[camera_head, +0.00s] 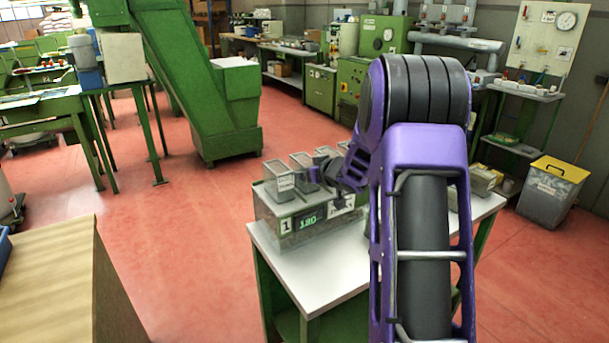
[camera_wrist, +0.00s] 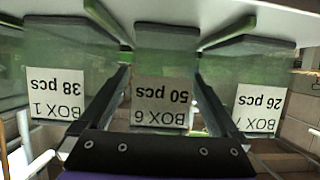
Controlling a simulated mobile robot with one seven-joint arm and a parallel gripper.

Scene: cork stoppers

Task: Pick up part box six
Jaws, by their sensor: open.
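Part box six (camera_wrist: 162,75), a grey-green box with a white label reading "BOX 6, 50 pcs", is in the middle of the wrist view, its lettering upside down. My gripper (camera_wrist: 161,92) is open, with one dark finger on each side of this box. Whether the fingers touch it I cannot tell. In the head view my gripper (camera_head: 317,176) is small and partly hidden among the grey boxes on the counting machine (camera_head: 297,228). The box labels are too small to read there.
Box 1 (camera_wrist: 57,92) is close on the left in the wrist view, and another labelled box (camera_wrist: 260,105) is close on the right. The machine stands on a white-topped table (camera_head: 320,272) with a clear front. A grey bin (camera_head: 548,195) stands at right.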

